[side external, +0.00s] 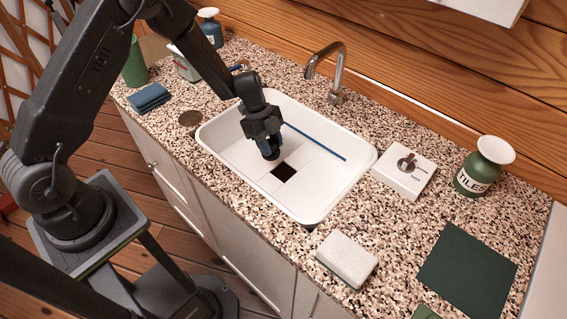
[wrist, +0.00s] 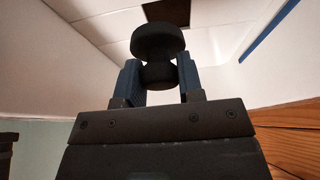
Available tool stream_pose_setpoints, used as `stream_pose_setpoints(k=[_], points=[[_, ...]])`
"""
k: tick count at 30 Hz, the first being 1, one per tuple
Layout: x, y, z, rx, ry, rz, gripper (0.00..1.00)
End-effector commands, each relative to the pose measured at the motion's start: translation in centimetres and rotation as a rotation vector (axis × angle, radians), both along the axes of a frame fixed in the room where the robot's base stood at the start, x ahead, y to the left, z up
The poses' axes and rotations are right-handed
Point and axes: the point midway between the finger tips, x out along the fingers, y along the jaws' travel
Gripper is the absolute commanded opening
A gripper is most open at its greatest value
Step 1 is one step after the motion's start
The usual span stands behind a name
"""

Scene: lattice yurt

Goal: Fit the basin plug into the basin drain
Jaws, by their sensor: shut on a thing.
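The white basin (side external: 335,190) is set into the speckled counter. Its drain (side external: 284,172) is a dark square opening in the basin floor, and it also shows at the top of the wrist view (wrist: 168,11). My gripper (side external: 268,147) is inside the basin, up and to the left of the drain in the side view. In the wrist view my gripper (wrist: 160,80) is shut on the dark round basin plug (wrist: 158,42), with a blue-lined finger on each side of its neck. In the side view the plug is small and dark below the fingers.
A blue strip (side external: 318,143) runs along the basin's far side. A chrome tap (side external: 328,68) stands behind the basin. A white box (side external: 404,171), a green jar (side external: 478,170) and a sponge-like block (side external: 347,258) are on the counter to the right.

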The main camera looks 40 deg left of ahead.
Motion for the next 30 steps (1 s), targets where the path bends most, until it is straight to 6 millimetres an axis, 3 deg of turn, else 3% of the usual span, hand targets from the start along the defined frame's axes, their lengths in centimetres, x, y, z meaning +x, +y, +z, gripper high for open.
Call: stream_pose_setpoints(k=[3,9,18,30], points=[[0.7,-2.1,-1.4,0.000,0.001,-0.004,0.11],[1.3,-3.6,-2.3,0.000,-0.001,0.000,0.11],[1.3,-3.7,-6.0,0.001,0.001,0.001,0.11],[1.3,-3.6,-6.6,0.001,0.001,0.002,0.11]])
